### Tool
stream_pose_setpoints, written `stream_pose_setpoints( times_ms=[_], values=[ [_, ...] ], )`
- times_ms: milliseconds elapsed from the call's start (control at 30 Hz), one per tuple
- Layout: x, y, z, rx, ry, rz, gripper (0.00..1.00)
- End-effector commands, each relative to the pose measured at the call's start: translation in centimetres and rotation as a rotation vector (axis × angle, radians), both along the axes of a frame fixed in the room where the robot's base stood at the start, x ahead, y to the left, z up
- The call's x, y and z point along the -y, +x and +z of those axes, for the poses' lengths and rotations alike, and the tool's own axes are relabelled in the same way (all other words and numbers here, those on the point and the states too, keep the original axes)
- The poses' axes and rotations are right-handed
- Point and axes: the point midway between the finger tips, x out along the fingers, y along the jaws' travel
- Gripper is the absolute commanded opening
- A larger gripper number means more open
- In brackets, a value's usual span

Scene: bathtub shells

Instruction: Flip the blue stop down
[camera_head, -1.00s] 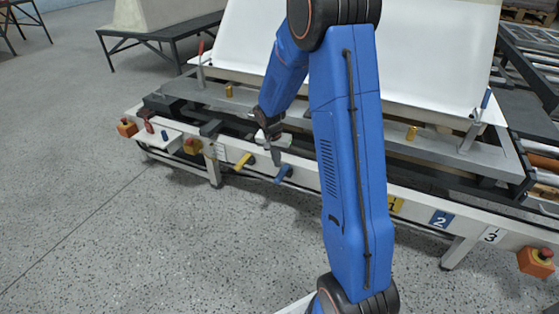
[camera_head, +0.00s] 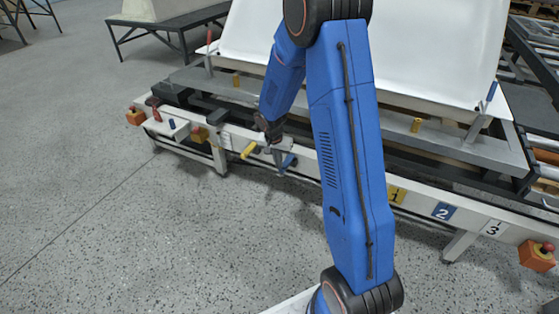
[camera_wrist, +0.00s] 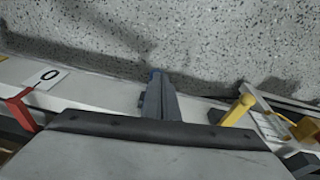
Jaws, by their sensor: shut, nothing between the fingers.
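The blue stop (camera_head: 289,161) is a short blue lever on the front rail of the white line, just left of my forearm in the head view. It sticks out forward from the rail, tilted. My gripper (camera_head: 278,161) is shut and empty, pointing down right beside the stop and overlapping it in the picture. In the wrist view the shut fingers (camera_wrist: 160,100) hide most of the stop, and only a small blue piece (camera_wrist: 153,73) shows at their tips. I cannot tell whether they touch.
A yellow stop (camera_head: 248,150) stands just left of my gripper, and it also shows in the wrist view (camera_wrist: 240,108). A red stop (camera_wrist: 17,108) is on the other side, by a "0" label (camera_wrist: 47,77). The grey floor (camera_head: 180,235) in front of the rail is clear.

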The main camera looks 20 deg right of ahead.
Motion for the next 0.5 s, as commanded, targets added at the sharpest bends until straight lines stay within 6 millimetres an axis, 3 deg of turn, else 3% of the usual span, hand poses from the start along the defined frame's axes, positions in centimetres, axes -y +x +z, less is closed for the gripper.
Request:
stream_pose_setpoints(
  times_ms=[500],
  values=[
    [-0.6,-0.5,-1.6,0.056,-0.074,0.003,0.00]
  ],
)
